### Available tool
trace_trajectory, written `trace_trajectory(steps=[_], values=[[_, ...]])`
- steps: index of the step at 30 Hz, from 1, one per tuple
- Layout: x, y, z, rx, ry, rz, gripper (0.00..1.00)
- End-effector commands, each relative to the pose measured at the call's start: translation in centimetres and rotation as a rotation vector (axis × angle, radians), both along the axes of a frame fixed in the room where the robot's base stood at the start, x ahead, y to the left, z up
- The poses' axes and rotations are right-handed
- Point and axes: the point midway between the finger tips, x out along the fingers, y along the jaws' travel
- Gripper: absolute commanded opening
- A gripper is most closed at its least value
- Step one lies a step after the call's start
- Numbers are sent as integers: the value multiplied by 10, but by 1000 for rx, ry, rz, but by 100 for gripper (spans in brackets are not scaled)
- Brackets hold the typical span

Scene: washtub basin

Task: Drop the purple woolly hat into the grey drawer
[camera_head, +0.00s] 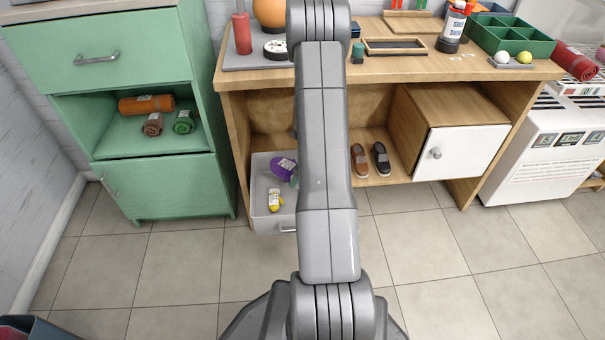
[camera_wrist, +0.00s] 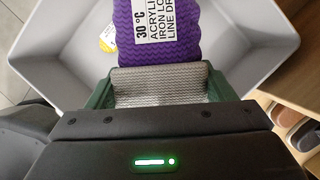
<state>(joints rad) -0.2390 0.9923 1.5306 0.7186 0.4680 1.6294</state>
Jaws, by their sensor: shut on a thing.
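The purple woolly hat (camera_head: 282,168) is over the open grey drawer (camera_head: 262,212) in the head view. In the wrist view the purple knitted hat (camera_wrist: 178,50), with a white printed label, is between the green fingers of my gripper (camera_wrist: 158,78). My gripper is shut on it. The pale walls of the grey drawer (camera_wrist: 50,60) surround the hat in that view. The hat's lower end is out of frame, so I cannot tell whether it touches the drawer floor. My arm hides the drawer's right part and most of my gripper in the head view.
A yellow labelled item (camera_head: 275,201) lies in the drawer. Shoes (camera_head: 370,160) stand on the desk's lower shelf, right of the drawer. A white-doored compartment (camera_head: 460,152) is farther right. A green cabinet (camera_head: 150,190) stands left. The tiled floor in front is clear.

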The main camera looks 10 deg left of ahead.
Motion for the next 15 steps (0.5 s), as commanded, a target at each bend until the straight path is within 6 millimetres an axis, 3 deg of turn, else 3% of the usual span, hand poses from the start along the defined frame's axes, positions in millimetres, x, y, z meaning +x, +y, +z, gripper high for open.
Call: trace_trajectory(steps=[3, 13, 14, 15], values=[[0, 0, -11, 0, 0, 0, 53], [0, 0, -11, 0, 0, 0, 53], [0, 0, -11, 0, 0, 0, 82], [0, 0, -11, 0, 0, 0, 90]])
